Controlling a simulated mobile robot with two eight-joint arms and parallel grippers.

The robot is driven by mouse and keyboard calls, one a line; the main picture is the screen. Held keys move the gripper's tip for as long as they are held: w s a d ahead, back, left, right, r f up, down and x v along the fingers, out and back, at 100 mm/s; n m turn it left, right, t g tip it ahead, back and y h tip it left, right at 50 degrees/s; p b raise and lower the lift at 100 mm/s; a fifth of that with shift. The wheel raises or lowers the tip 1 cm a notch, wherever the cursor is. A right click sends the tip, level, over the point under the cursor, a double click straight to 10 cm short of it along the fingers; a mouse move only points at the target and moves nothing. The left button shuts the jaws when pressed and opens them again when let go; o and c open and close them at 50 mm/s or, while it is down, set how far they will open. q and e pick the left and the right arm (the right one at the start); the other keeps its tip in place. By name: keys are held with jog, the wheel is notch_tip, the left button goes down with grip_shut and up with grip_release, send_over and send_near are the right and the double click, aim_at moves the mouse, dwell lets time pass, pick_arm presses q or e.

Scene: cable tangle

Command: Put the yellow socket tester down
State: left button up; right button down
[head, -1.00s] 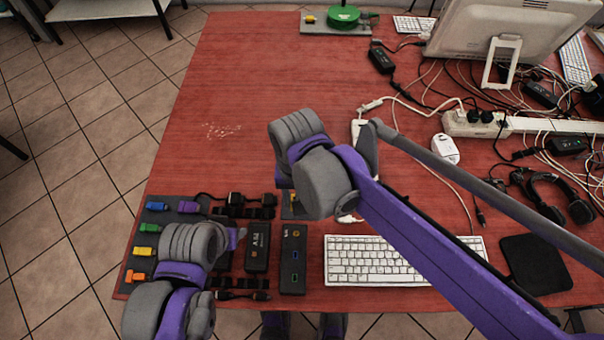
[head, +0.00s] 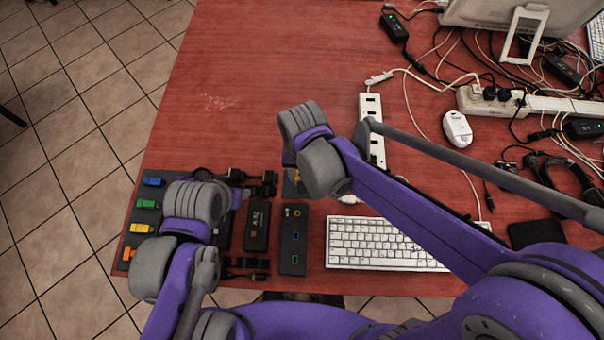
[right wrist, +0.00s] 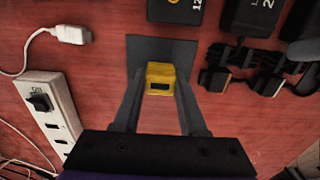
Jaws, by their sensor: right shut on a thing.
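The yellow socket tester (right wrist: 160,78) is between the two fingers of my right gripper (right wrist: 160,92) in the right wrist view. The gripper is shut on it. Tester and fingertips are over a dark grey square pad (right wrist: 148,48); I cannot tell whether the tester touches it. In the head view my right arm's wrist covers most of this spot, and only a small yellow patch shows beside it. My left gripper (head: 228,200) is over the dark tray at the left, its fingers mostly hidden by its wrist.
The dark tray (head: 128,228) holds several coloured pieces. A black box (head: 257,226), a black box with coloured ports (head: 293,240) and a white keyboard (head: 375,243) lie near the front edge. The table's left middle is clear.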

jog(key=shift+f, duration=0.25)
pick_arm(q)
jog(key=shift+f, duration=0.2)
pick_arm(e)
jog(key=shift+f, duration=0.15)
jog(key=shift+c, duration=2.2)
grip_release()
pick_arm(q)
jog(key=shift+r, duration=0.15)
